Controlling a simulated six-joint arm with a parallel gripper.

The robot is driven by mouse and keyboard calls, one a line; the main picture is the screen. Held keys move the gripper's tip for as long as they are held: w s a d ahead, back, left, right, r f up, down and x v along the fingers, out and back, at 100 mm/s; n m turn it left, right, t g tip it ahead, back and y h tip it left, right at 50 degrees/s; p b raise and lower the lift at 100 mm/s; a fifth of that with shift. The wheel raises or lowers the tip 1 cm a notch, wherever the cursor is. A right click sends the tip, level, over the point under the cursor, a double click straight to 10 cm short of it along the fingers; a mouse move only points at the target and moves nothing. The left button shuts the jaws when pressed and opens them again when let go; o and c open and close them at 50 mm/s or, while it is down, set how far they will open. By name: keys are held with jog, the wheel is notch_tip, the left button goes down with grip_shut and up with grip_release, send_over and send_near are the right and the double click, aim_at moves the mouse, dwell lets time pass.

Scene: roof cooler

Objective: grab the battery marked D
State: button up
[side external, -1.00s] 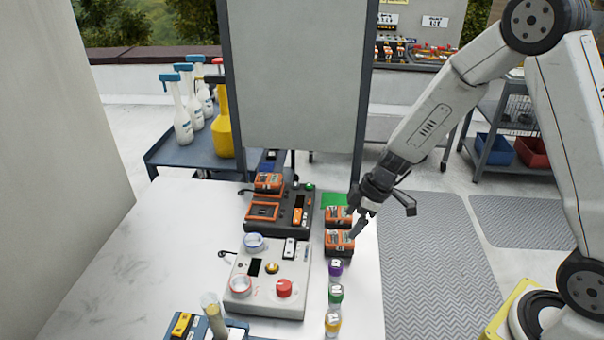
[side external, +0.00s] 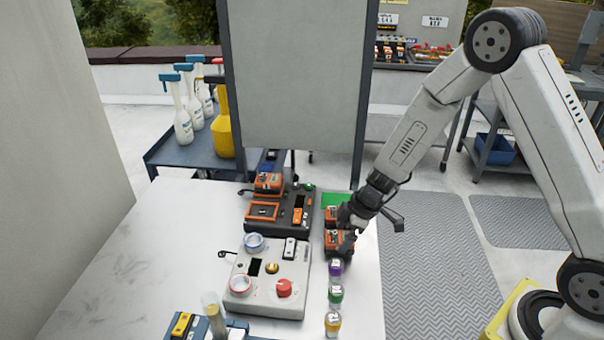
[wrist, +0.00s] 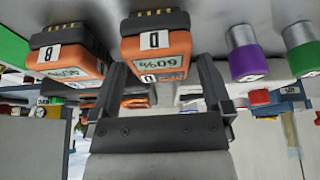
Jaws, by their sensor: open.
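The battery marked D (wrist: 155,52) is orange and black, with a white D label and a "60%" reading, in the wrist view. In the side view it is the nearer battery (side external: 336,238), partly hidden by my gripper. My gripper (wrist: 160,68) is open; its two fingers sit on either side of the lower part of battery D in the wrist view. I cannot tell whether they touch it. In the side view my gripper (side external: 347,236) is low, right over this battery. A similar battery marked B (wrist: 72,55) stands beside it, left in the wrist view.
Capped vials, the first purple (side external: 335,268), stand in a row just in front of battery D. A dark charger (side external: 262,226) with another orange battery (side external: 268,182) and a grey control box (side external: 240,300) stand to the left. The left of the white table (side external: 140,250) is clear.

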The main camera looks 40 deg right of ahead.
jog(key=shift+x, duration=1.25)
grip_shut()
jog(key=shift+r, duration=0.25)
jog(key=shift+r, duration=0.85)
jog(key=s+r, duration=1)
jog(key=s, duration=0.4)
jog(key=shift+d+r, duration=0.35)
jog(key=shift+r, duration=0.05)
